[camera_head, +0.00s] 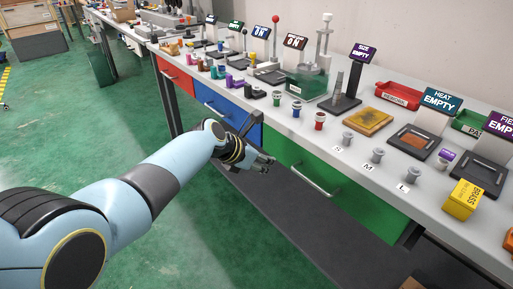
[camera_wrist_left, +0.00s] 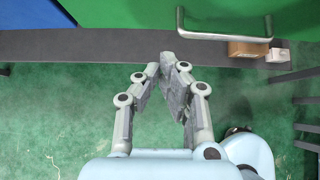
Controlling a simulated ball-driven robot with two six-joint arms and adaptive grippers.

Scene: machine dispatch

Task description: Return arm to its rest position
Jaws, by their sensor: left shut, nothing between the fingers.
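My left arm (camera_head: 150,180) comes in from the left in the head view, light blue with dark bands, reaching toward the front of the workbench. My left gripper (camera_head: 268,163) is in front of the bench's drawers, below the tabletop edge, near the green drawer. In the left wrist view the grey fingers of the left gripper (camera_wrist_left: 168,68) come together at their tips with nothing between them. The green drawer front (camera_wrist_left: 220,12) and its metal handle (camera_wrist_left: 224,37) lie beyond the fingertips. My right gripper is in neither view.
The workbench (camera_head: 330,145) carries several coloured parts, machines with signs, a red tray (camera_head: 398,95) and a yellow box (camera_head: 462,199). Red (camera_head: 176,74) and blue (camera_head: 215,104) drawers are shut. A dark lower shelf (camera_head: 330,232) runs under the drawers. Green floor (camera_head: 130,120) is open at left.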

